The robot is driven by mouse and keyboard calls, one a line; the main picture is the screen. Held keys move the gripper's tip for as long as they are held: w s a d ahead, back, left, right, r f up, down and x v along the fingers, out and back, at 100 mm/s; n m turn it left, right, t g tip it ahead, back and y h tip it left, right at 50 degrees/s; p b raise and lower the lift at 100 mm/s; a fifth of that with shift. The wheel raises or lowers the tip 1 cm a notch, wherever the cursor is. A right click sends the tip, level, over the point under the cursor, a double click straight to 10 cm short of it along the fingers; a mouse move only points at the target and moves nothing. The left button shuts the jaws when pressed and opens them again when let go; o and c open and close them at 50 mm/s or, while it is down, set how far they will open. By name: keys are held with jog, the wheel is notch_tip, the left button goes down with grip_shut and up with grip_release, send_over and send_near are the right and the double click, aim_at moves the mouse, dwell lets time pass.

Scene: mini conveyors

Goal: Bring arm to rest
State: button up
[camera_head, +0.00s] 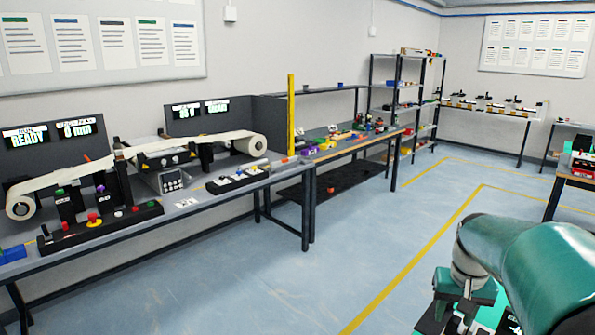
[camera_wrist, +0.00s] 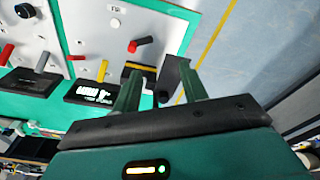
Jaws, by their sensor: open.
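My gripper (camera_wrist: 160,78) has its two green fingers spread apart, with no object clearly held between them. A dark block (camera_wrist: 170,76) shows behind the gap, close to the right finger; whether they touch I cannot tell. Beyond the fingers is a pale panel with a green edge (camera_wrist: 95,124), bearing red-handled levers (camera_wrist: 140,44) and a small black display (camera_wrist: 92,92). In the head view my green arm fills the lower right corner, and the gripper's fingers cannot be made out there.
A long workbench (camera_head: 225,195) with a pale belt conveyor (camera_head: 75,175) runs along the left. A second bench (camera_head: 352,147) holds many small coloured parts. Shelves (camera_head: 375,95) stand behind. A table (camera_head: 565,180) is at right. Blue floor (camera_head: 260,285) between is clear.

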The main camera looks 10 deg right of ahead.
jog(key=s+a+r+n+t, duration=0.2)
jog(key=s+a, duration=0.4)
jog(key=a, duration=0.5)
jog(key=s+a+r+n+t, duration=0.2)
jog(key=s+a, duration=0.4)
jog(key=a, duration=0.6)
jog(key=shift+s+a+r+n+t+y, duration=0.2)
jog(key=shift+s+r+n+t+y, duration=0.1)
jog(key=shift+s+r+n, duration=0.15)
jog(key=shift+d, duration=0.15)
